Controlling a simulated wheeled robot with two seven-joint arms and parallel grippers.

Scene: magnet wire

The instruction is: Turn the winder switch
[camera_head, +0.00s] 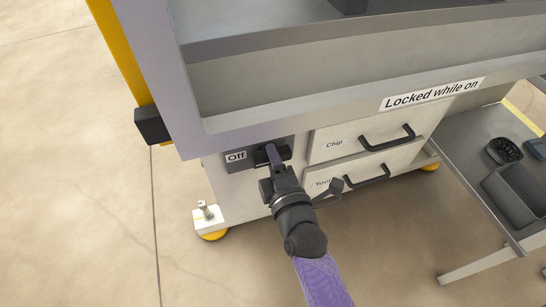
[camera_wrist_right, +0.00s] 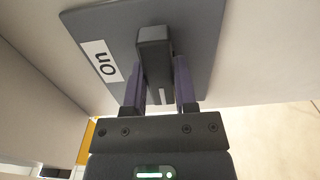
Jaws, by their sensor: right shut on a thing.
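The winder switch is a dark knob (camera_wrist_right: 154,46) on a grey plate (camera_wrist_right: 194,28), seen close up in the right wrist view. An "On" label (camera_wrist_right: 101,62) is on the plate left of the knob. The head view shows the same plate (camera_head: 233,166) on the cabinet front, with an "Off" label (camera_head: 236,156). My right gripper (camera_head: 277,153) is at this plate. Its two purple fingers (camera_wrist_right: 160,82) are on either side of the knob, shut on it. The fingers and wrist hide part of the knob in the head view. My left gripper is not in view.
Right of the switch are a "Chip" drawer (camera_head: 350,139) and a lower drawer (camera_head: 342,186), both with black handles. A grey ledge labelled "Locked while on" (camera_head: 431,94) overhangs them. A side table (camera_head: 470,132) with dark bins stands at the right. Floor on the left is clear.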

